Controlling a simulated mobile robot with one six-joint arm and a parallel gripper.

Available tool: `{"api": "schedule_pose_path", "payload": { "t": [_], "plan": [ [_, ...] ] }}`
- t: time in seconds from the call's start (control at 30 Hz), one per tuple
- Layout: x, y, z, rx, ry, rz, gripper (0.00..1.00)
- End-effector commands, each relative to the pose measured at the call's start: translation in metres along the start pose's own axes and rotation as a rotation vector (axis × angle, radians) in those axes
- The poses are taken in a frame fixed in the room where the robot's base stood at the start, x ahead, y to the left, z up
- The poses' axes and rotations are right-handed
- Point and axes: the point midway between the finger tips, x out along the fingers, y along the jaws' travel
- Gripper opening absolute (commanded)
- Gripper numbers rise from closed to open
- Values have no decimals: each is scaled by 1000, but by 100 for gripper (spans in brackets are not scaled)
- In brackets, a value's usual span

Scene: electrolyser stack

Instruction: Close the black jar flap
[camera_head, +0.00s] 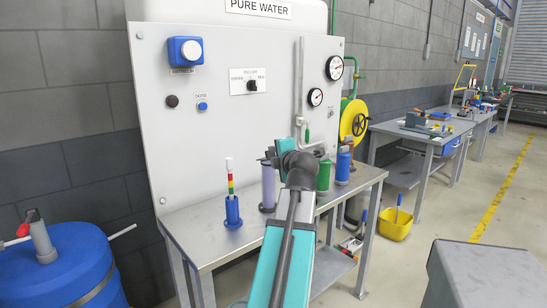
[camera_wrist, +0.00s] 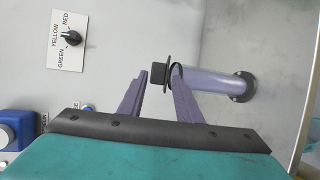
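The grey-violet jar (camera_wrist: 215,84) lies sideways in the wrist view, its base at the right and its mouth at the left. In the head view the jar (camera_head: 268,190) stands upright on the bench, partly behind my arm. The black flap (camera_wrist: 159,75) is a thin plate with a block, just off the jar's mouth, with a narrow gap visible. My gripper (camera_wrist: 160,70) is open, its violet fingers on either side of the flap. The right finger overlaps the jar's mouth in the picture. Contact cannot be told. The head view mostly hides the fingers.
The metal bench (camera_head: 205,240) also bears a blue holder (camera_head: 233,212) with a coloured stick, a green jar (camera_head: 323,176) and a blue jar (camera_head: 343,168). A grey panel (camera_head: 225,120) with a selector knob (camera_head: 252,86) and gauges rises behind. A blue barrel (camera_head: 65,265) stands left.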

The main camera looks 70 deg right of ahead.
Motion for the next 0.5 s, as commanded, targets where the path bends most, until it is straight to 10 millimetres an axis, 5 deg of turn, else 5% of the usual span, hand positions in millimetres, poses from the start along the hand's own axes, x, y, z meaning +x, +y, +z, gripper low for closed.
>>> {"api": "schedule_pose_path", "payload": {
  "t": [0.5],
  "plan": [
    [-75, -1, -1, 0, -3, 3, 31]
  ]
}}
